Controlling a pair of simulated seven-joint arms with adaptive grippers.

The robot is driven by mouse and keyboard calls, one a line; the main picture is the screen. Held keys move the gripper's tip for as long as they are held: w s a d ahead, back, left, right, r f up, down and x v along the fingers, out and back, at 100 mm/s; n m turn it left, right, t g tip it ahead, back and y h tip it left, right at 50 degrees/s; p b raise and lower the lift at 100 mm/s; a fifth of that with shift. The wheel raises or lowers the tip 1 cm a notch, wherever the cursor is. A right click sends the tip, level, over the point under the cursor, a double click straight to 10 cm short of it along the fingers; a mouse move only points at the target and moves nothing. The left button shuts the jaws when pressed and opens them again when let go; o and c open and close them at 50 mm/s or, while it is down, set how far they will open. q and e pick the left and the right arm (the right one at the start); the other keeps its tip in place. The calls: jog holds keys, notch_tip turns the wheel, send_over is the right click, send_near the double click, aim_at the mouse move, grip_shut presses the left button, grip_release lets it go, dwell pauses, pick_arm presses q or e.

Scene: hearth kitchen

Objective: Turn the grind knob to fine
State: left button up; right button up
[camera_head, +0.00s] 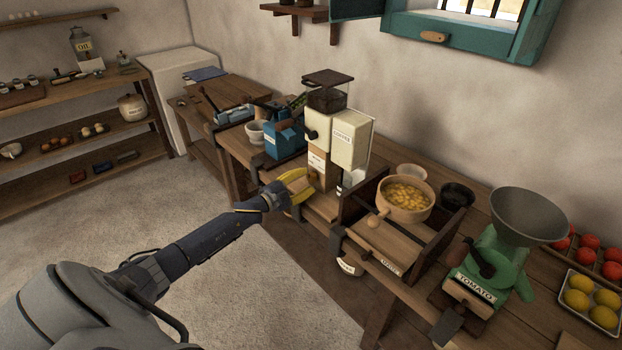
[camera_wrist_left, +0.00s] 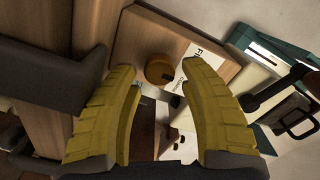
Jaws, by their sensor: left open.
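The coffee grinder (camera_head: 320,127) stands on the wooden counter, with a cream body, a dark hopper on top and a wooden lower part. In the left wrist view a small round orange-brown grind knob (camera_wrist_left: 158,69) with a dark mark sits on a light wooden panel (camera_wrist_left: 140,40). A white label (camera_wrist_left: 195,68) beside it is partly cut off by a finger; "FI" can be read. My left gripper (camera_head: 303,184) is open in front of the grinder's wooden part. In the wrist view its yellow fingers (camera_wrist_left: 163,58) lie either side of the knob, apart from it. My right gripper is out of view.
A blue device (camera_head: 284,140) stands left of the grinder. To the right are a wooden box (camera_head: 408,247) with a bowl of yellow pieces (camera_head: 405,197), a dark bowl (camera_head: 457,195) and a green tomato mill (camera_head: 492,266). Open floor lies in front of the counter.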

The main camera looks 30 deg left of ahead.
pick_arm(q)
jog(key=shift+x, duration=1.4)
jog(key=shift+c, duration=0.5)
grip_shut()
